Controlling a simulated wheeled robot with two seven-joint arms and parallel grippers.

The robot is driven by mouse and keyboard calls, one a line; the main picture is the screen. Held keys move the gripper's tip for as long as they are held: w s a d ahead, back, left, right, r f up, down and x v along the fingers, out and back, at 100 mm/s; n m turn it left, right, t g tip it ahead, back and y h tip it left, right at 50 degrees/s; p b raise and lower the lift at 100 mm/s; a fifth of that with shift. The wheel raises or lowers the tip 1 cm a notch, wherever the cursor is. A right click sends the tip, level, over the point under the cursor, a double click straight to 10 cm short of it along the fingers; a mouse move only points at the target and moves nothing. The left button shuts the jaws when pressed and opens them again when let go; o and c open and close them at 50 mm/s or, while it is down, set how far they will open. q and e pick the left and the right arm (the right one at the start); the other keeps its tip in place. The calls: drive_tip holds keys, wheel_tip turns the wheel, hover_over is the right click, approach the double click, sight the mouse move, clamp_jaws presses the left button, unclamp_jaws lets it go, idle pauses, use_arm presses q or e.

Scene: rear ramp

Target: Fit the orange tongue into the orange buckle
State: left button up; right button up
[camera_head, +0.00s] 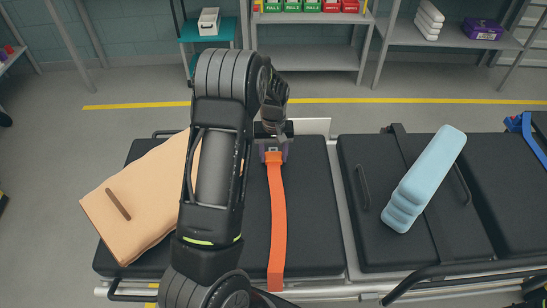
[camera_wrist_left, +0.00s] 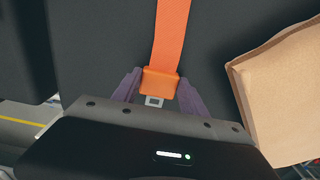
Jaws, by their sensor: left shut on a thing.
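My left gripper (camera_head: 273,152) is over the far part of the black pad, shut on the orange tongue (camera_head: 273,157). In the left wrist view the purple fingers of the left gripper (camera_wrist_left: 157,92) press both sides of the orange tongue (camera_wrist_left: 160,84). Its metal tip points back toward the gripper body. An orange strap (camera_head: 277,220) runs from the tongue down across the pad to its near edge. It also shows in the left wrist view (camera_wrist_left: 171,32). I cannot make out the orange buckle in either view. My right gripper is not in view.
The black padded stretcher (camera_head: 315,220) spans the view. A tan folded blanket (camera_head: 125,205) lies left of my arm. A light blue roll (camera_head: 425,180) lies on the pad to the right. Shelves (camera_head: 330,58) stand beyond a yellow floor line.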

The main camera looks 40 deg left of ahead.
sight(273, 158)
use_arm(q)
drive_tip(key=shift+c, duration=0.5)
drive_tip(key=shift+r, duration=0.1)
drive_tip(key=shift+r, duration=0.25)
wheel_tip(273, 158, up, 9)
drive_tip(key=shift+r+b, duration=0.2)
drive_tip(key=shift+b, duration=0.15)
